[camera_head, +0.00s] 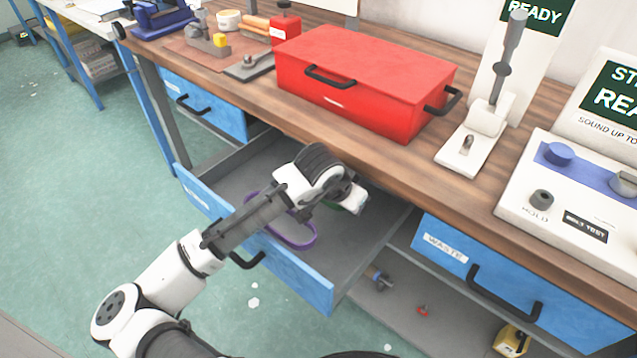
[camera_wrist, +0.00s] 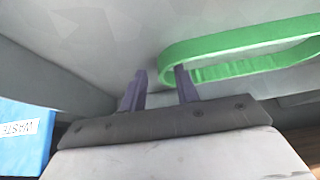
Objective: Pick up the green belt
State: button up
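The green belt (camera_wrist: 235,42) is a closed loop lying in the open drawer. In the wrist view its rounded left end reaches the gap between my fingertips, and the right finger overlaps its near band. I cannot tell whether they touch. My gripper (camera_wrist: 160,78) is open, with its two dark fingers apart. In the head view my arm reaches down into the drawer, and my wrist hides most of the green belt; only a small green bit (camera_head: 335,206) shows beside it.
A purple belt (camera_head: 297,244) lies in the same drawer (camera_head: 350,243), partly behind my arm. A red toolbox (camera_head: 365,75) stands on the wooden workbench (camera_head: 300,128) above. A closed drawer marked WASTE (camera_head: 540,300) is to the right. The drawer walls are close around my gripper.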

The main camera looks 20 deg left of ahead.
grip_shut()
dwell(0.3)
